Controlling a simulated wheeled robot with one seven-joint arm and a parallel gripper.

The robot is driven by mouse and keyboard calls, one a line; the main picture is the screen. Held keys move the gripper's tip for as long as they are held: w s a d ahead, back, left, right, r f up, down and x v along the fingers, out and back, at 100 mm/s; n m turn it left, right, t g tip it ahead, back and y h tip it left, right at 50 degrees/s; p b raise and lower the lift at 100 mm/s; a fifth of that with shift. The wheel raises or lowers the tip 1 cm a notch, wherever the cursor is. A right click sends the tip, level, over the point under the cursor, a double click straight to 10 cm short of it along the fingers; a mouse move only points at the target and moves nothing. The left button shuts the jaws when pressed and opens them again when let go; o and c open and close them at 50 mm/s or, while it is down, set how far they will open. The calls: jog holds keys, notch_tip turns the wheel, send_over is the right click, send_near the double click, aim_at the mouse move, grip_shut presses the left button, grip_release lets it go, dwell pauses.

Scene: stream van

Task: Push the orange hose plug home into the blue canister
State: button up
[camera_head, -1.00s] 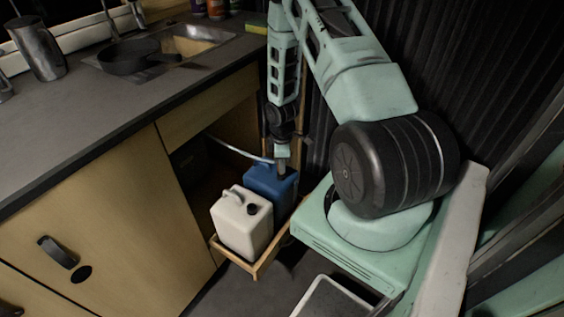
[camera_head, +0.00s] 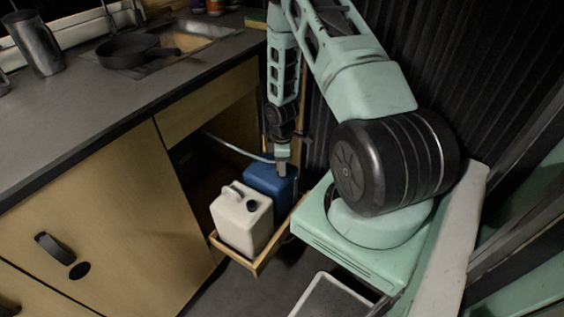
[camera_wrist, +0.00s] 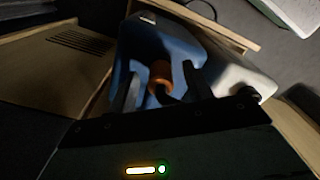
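The blue canister (camera_head: 262,184) stands in the low wooden tray, behind the white canister. In the wrist view the blue canister (camera_wrist: 178,42) fills the middle. The orange hose plug (camera_wrist: 160,75) shows at its top, between the two dark fingers of my gripper (camera_wrist: 162,80). The fingers stand apart, with gaps visible on both sides of the plug. How deep the plug sits is hidden. In the head view my gripper (camera_head: 283,164) points down at the top of the blue canister, and the plug cannot be made out there.
The white canister (camera_head: 240,222) stands in front of the blue one in the wooden tray (camera_head: 258,266). A pale hose (camera_head: 232,146) runs from the open cabinet toward my gripper. The counter edge (camera_head: 120,140) and cabinet door (camera_head: 110,210) lie left, a dark ribbed wall (camera_head: 470,60) right.

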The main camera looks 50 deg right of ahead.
notch_tip(320, 180, up, 17)
jog(key=p, duration=0.2)
jog(key=shift+r, duration=0.2)
dwell(0.5)
